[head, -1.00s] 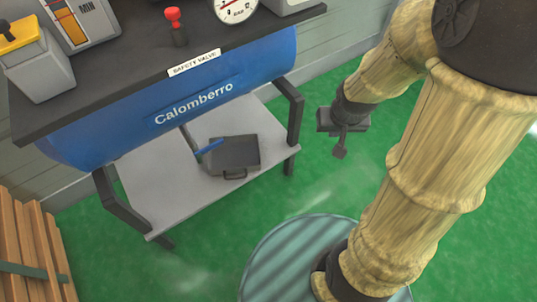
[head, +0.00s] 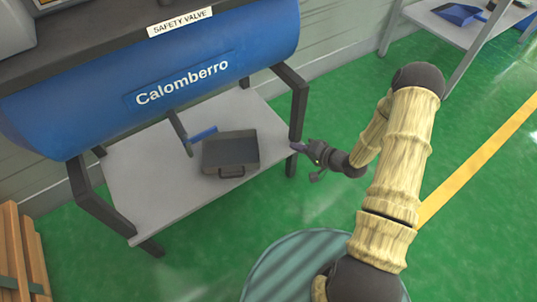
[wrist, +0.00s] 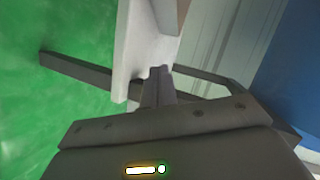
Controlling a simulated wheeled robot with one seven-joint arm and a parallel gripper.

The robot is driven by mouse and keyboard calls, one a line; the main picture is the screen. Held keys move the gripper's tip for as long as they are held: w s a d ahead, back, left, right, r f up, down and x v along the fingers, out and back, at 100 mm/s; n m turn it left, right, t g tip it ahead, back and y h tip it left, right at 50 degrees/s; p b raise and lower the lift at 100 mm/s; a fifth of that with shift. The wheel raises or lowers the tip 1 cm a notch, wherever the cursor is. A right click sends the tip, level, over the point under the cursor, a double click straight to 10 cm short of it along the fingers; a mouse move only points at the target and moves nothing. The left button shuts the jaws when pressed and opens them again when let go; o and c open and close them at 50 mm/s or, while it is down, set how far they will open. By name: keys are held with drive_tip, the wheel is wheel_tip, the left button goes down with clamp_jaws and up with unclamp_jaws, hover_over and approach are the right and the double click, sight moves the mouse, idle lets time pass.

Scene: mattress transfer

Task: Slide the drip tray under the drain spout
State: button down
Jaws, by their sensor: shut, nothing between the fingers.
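The dark grey drip tray (head: 230,151), with a handle on its front side, lies flat on the grey shelf under the blue tank. The drain spout (head: 180,132) is a thin grey pipe with a blue lever (head: 203,134), hanging from the tank just left of the tray. The tray sits to the right of the spout's lower end. My gripper (head: 300,148) is shut and empty at the shelf's right end, close to the dark right leg and right of the tray. In the wrist view its closed fingers (wrist: 158,80) point at the shelf edge; the tray does not show there.
The blue Calomberro tank (head: 170,85) overhangs the shelf (head: 150,185). Dark stand legs (head: 295,105) bound the shelf's right end. A wooden crate (head: 20,250) stands at lower left, and another table (head: 450,25) at upper right. Green floor is open on the right.

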sight(271, 156)
drive_tip(key=s+f+m+y, duration=0.1)
drive_tip(key=s+a+f+m+t+y+b, duration=0.1)
drive_tip(key=s+f+m+y+b, duration=0.1)
drive_tip(key=f+y, duration=0.1)
drive_tip(key=shift+s+a+t, duration=0.25)
drive_tip(key=shift+a+t, duration=0.05)
drive_tip(key=shift+w, duration=0.1)
drive_tip(key=b+x, duration=0.4)
drive_tip(key=x, duration=0.4)
drive_tip(key=shift+a+f+b, duration=0.1)
drive_tip(key=shift+a+b, duration=0.25)
drive_tip(key=shift+w+a, duration=0.4)
drive_tip(key=shift+a, duration=0.1)
drive_tip(key=shift+r, duration=0.25)
